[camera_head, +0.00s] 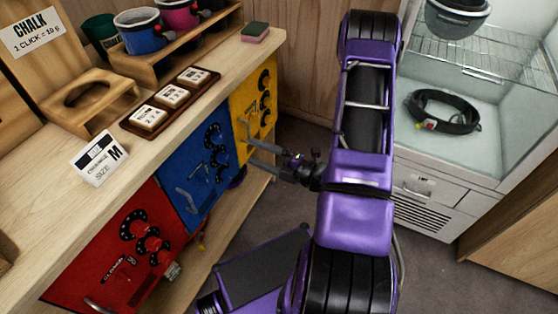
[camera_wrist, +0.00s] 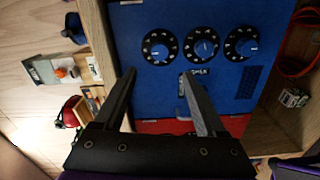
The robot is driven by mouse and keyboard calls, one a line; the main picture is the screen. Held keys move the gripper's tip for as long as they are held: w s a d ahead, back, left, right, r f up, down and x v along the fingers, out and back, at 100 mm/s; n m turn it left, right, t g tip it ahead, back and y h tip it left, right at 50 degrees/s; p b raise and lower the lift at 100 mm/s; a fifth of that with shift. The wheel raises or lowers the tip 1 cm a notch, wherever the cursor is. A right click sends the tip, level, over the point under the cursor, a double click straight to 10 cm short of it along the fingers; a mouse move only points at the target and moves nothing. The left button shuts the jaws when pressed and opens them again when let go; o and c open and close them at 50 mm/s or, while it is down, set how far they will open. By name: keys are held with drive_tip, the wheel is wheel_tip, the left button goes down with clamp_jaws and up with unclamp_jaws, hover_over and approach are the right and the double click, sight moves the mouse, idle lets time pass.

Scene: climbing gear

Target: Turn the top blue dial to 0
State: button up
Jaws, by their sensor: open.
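The blue panel (camera_head: 190,172) on the bench front carries three black numbered dials with blue knobs. In the wrist view the panel (camera_wrist: 130,20) appears turned sideways, with the dials in a row. The top blue dial (camera_wrist: 160,47) is the leftmost there, beside the middle dial (camera_wrist: 202,45) and the bottom dial (camera_wrist: 241,43). Its numbers are too small to read surely. My gripper (camera_head: 250,146) is open and empty in front of the panels. In the wrist view its fingertips (camera_wrist: 158,73) are spread just below the top dial in the picture, apart from it.
A red panel (camera_head: 95,265) and a yellow panel (camera_head: 245,125) with their own dials flank the blue one. A metal handle (camera_head: 195,200) juts from the blue panel. The bench top (camera_head: 45,190) holds a size sign (camera_head: 98,158) and a card tray (camera_head: 205,88).

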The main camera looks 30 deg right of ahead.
drive_tip(key=v, duration=0.6)
drive_tip(key=shift+s+d, duration=0.2)
drive_tip(key=shift+s, duration=0.1)
